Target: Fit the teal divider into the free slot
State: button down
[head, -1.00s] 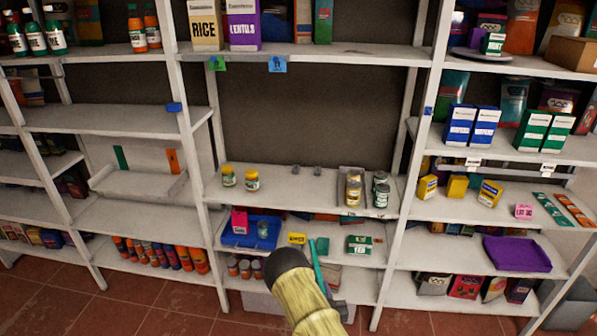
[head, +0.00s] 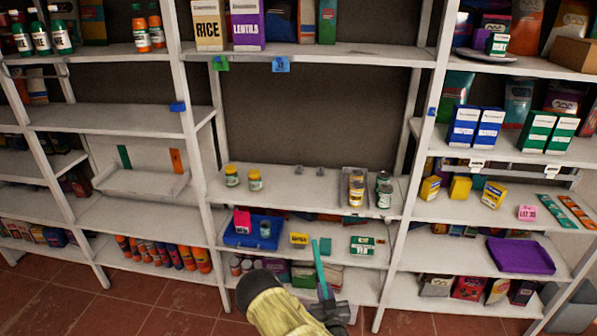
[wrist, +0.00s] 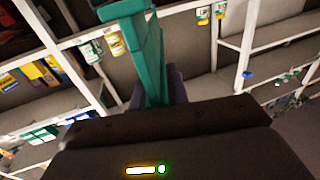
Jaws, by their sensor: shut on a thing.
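The teal divider (head: 319,264) is held by my gripper (head: 325,297) in front of the middle bay's lower shelf, tilted slightly from upright. In the wrist view, the teal divider (wrist: 155,55) stands up from between my dark fingers, and the gripper (wrist: 160,92) is shut on it. Two small grey fittings, the left one (head: 297,170) and the right one (head: 320,171), stand apart on the middle shelf. I cannot tell whether they form the free slot. A teal strip (head: 124,158) and an orange strip (head: 177,161) stand upright behind a white tray in the left bay.
A blue tray (head: 240,238) and small boxes sit on the shelf below. White uprights (head: 392,265) flank the bay. The middle shelf's centre is mostly clear.

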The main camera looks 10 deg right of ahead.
jog(key=shift+s, duration=0.15)
jog(key=s, duration=0.1)
jog(key=s+r, duration=0.2)
jog(key=s, duration=0.1)
jog(key=shift+a, duration=0.1)
jog(key=shift+r, duration=0.15)
dwell(0.4)
